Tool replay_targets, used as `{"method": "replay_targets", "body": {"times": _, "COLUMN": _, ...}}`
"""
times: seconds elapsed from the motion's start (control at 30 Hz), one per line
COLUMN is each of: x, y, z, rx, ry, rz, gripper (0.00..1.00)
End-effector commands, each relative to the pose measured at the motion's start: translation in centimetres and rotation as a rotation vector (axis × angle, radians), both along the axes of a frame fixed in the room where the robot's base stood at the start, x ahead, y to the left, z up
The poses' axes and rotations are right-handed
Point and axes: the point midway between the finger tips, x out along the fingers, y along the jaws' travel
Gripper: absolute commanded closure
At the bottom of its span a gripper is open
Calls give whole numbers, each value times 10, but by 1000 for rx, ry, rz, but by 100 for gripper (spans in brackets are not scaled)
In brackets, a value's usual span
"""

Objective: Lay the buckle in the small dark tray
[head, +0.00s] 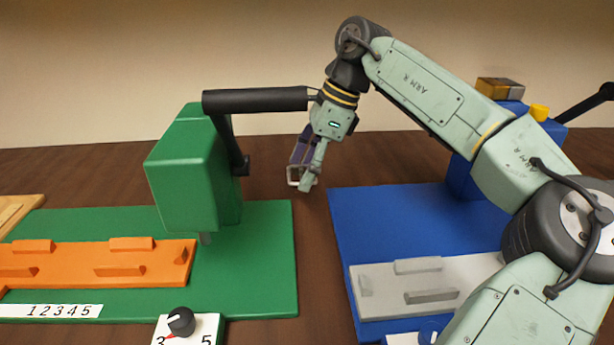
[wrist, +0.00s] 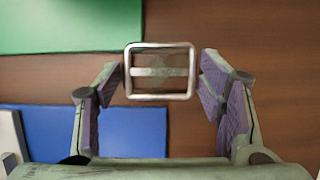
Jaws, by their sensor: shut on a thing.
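The buckle (wrist: 150,72) is a silver rectangular metal frame with a bar across its middle. My gripper (wrist: 162,68) is shut on it, with the purple finger pads at its left and right sides. In the head view the buckle (head: 292,181) is at the tips of my gripper (head: 304,176). It is held above the brown table, by the gap between the green and blue bases. I cannot make out a small dark tray in either view.
A green press (head: 185,175) with a black arm stands at left on a green base (head: 265,270), with an orange fixture (head: 90,262). A blue base (head: 385,225) with a grey fixture (head: 385,310) lies at right. A wooden object (head: 15,212) shows at far left. Brown tabletop (head: 255,170) is bare behind.

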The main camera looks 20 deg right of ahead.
Motion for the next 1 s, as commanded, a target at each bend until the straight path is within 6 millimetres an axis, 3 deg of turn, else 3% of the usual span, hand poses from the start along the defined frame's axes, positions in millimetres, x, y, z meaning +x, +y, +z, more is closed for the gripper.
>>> {"method": "replay_targets", "body": {"times": 0.5, "x": -107, "y": 59, "z": 7, "rx": -1, "ry": 1, "rz": -1, "gripper": 70}}
{"method": "replay_targets", "body": {"times": 0.7, "x": -126, "y": 70, "z": 11, "rx": 0, "ry": 1, "rz": -2, "gripper": 70}}
{"method": "replay_targets", "body": {"times": 1.0, "x": -131, "y": 73, "z": 12, "rx": 0, "ry": 1, "rz": -3, "gripper": 70}}
